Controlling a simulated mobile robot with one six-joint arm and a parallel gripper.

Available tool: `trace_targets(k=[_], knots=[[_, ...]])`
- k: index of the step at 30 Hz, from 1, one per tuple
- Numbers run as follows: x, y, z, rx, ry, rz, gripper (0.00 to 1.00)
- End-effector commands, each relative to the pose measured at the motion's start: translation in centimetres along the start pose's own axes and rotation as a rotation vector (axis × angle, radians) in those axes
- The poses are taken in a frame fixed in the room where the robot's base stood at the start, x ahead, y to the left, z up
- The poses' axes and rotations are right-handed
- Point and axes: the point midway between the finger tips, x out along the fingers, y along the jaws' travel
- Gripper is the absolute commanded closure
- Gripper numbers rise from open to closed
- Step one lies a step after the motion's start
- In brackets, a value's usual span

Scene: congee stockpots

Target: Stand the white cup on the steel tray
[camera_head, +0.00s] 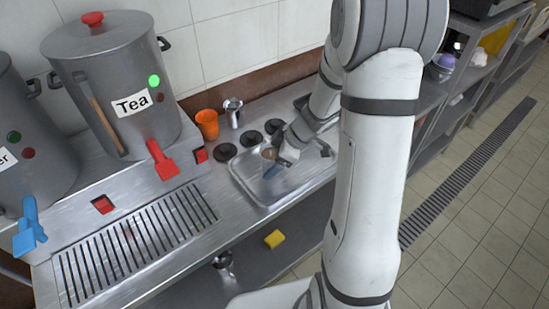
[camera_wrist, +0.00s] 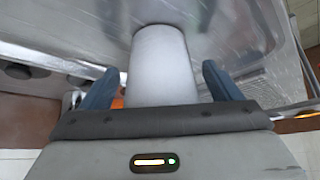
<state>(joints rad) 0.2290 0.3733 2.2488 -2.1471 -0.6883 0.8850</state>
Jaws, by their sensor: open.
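The white cup (camera_wrist: 160,65) fills the middle of the wrist view, between my two blue-grey fingers. Its narrow end meets the steel tray (camera_wrist: 222,25), and it looks upright there. My gripper (camera_wrist: 158,88) is open, with a gap between each finger and the cup. In the head view my gripper (camera_head: 271,165) is low over the steel tray (camera_head: 262,196). There the cup is small and largely hidden by my gripper, so its contents cannot be told.
An orange cup (camera_head: 207,124) and a steel pitcher (camera_head: 233,112) stand behind the tray. Dark round discs (camera_head: 225,152) lie to its left. The Tea stockpot (camera_head: 117,85) with a red tap (camera_head: 162,160) stands further left. A yellow sponge (camera_head: 274,239) lies below the counter.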

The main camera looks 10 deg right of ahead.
Motion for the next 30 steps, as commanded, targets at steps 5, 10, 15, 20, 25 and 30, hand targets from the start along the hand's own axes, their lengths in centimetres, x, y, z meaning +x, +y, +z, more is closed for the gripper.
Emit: trace_targets(k=[5, 10, 15, 20, 25, 30], knots=[[-0.9, 0.1, -0.2, -0.002, 0.001, 0.003, 0.16], [-4.2, 0.1, -0.3, 0.0, 0.0, 0.006, 0.16], [-8.0, 0.2, -0.2, 0.0, 0.0, 0.007, 0.16], [-10.6, 0.1, -0.2, 0.001, 0.0, 0.004, 0.16], [-12.1, 0.1, -0.2, 0.0, 0.001, 0.008, 0.16], [-13.1, 1.9, -2.1, -0.003, 0.032, 0.142, 0.16]])
